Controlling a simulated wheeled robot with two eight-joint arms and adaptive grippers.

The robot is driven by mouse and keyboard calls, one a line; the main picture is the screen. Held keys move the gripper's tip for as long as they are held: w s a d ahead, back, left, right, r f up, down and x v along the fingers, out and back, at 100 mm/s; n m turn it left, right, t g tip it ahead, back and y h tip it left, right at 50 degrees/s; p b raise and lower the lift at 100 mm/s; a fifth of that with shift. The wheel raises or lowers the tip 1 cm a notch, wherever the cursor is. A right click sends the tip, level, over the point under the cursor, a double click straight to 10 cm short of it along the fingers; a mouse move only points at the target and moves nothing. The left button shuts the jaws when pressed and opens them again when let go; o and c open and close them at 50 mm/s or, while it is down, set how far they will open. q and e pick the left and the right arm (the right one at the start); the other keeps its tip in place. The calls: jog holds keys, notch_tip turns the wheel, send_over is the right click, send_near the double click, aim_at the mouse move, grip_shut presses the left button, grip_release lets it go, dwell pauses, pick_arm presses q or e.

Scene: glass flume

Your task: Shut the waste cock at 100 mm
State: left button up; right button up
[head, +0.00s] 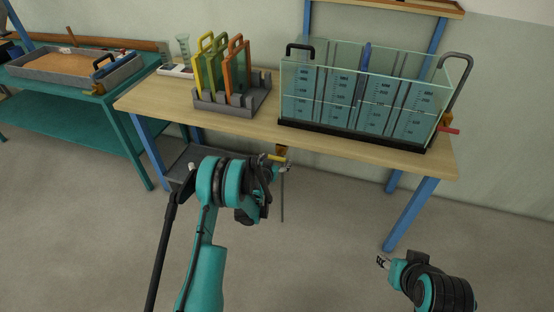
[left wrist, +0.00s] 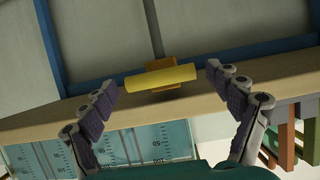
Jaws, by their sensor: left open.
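The glass flume (head: 368,98) stands on the wooden bench, with printed scales on its front; I cannot read its water level surely. Its scaled glass also shows in the left wrist view (left wrist: 145,144). A yellow bar handle (head: 275,157) on an orange-brown body hangs at the bench's front edge, above a thin vertical pipe (head: 282,200). I take it for the waste cock. In the left wrist view the handle (left wrist: 160,77) lies crosswise between the open, empty fingers of my left gripper (head: 280,168), apart from both. My right gripper (head: 380,261) is low at right, its fingers too small to judge.
A grey rack (head: 230,108) with yellow, green and orange framed plates stands left of the flume. A red handle (head: 448,130) and a bent grey pipe (head: 460,68) are at the flume's right end. A teal table (head: 60,120) with a sand tray stands far left.

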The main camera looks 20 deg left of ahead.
pick_arm(q)
jog(key=v, duration=1)
jog(key=shift+r, duration=0.15)
jog(key=s+d+r+g, duration=0.2)
jog(key=s+d+r, duration=0.1)
jog(key=s+r, duration=0.45)
jog(key=s+d+r+g, duration=0.1)
jog(key=s+d+r, duration=0.1)
jog(key=s+r, duration=0.55)
jog(key=s+r+g, duration=0.1)
jog(key=s, duration=0.9)
jog(key=s+d+r+g, duration=0.1)
jog(key=s+g, duration=0.1)
jog(key=s, duration=0.9)
jog(key=shift+r+n+g, duration=0.3)
jog(key=shift+r, duration=0.05)
jog(key=shift+w+d, duration=0.15)
jog(key=shift+w, duration=0.05)
